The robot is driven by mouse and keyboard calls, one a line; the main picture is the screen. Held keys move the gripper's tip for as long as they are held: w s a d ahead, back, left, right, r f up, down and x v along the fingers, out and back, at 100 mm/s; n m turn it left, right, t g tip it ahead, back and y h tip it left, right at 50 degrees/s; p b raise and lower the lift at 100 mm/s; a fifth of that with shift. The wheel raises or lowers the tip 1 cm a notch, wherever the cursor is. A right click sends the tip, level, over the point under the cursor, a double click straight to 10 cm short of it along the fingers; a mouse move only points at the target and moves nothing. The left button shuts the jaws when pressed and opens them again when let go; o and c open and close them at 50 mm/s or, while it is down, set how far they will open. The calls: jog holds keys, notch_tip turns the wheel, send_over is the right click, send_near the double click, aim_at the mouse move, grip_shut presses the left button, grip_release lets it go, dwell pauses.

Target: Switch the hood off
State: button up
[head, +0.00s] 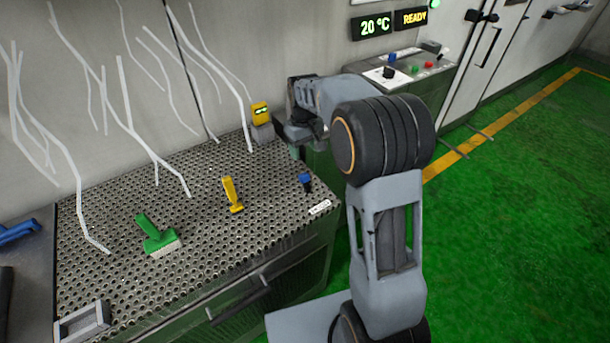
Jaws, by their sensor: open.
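The hood's perforated metal worktop (110,280) fills the left and middle of the head view. Pale jagged streaks (125,95) rise above it in front of the grey wall. A small blue-topped knob (305,179) stands at the worktop's right front, near a white label (320,207) too small to read. My gripper (291,141) is open and hangs near the worktop's back right corner, beyond the blue knob and apart from it. My own arm partly hides the gripper, and its fingertips are hard to make out.
A yellow device (260,113) stands at the back, just left of my gripper. A green brush (157,237) and a yellow tool (232,195) lie on the worktop. A control panel (425,68) with a black knob and coloured buttons is behind my arm. Green floor (500,240) is clear at right.

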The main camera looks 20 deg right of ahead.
aim_at(305, 175)
notch_tip(305, 175, down, 12)
jog(key=shift+f+p, duration=0.25)
jog(key=shift+p, duration=0.4)
grip_shut()
dwell(0.4)
